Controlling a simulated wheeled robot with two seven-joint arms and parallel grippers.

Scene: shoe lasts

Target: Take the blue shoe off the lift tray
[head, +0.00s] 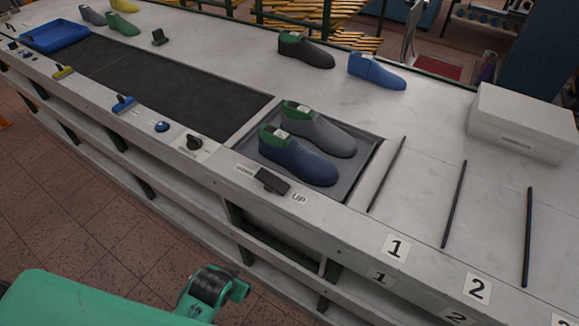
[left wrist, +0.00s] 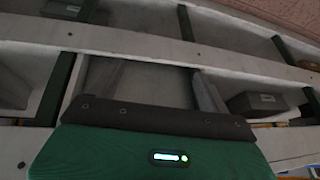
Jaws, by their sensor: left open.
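The blue shoe (head: 303,163), dark blue with a green last in its opening and a white tag, sits on the dark lift tray (head: 360,178), toe to the right. A grey shoe (head: 330,134) with a green last stands close behind it on the same tray. My left gripper's green body with a dark front edge (left wrist: 160,118) fills the bottom of the left wrist view, facing the bench's side shelves; its fingertips are hidden. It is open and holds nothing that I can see. My green arm shows low left in the head view, apart from the bench. My right gripper is not in view.
Behind the tray stand a dark shoe (head: 306,50) and a brighter blue shoe (head: 376,71). A white box (head: 522,122) is at the right. Thin black bars (head: 455,203) divide numbered bench areas, which look empty. A black control (head: 271,181) marked UP sits before the tray.

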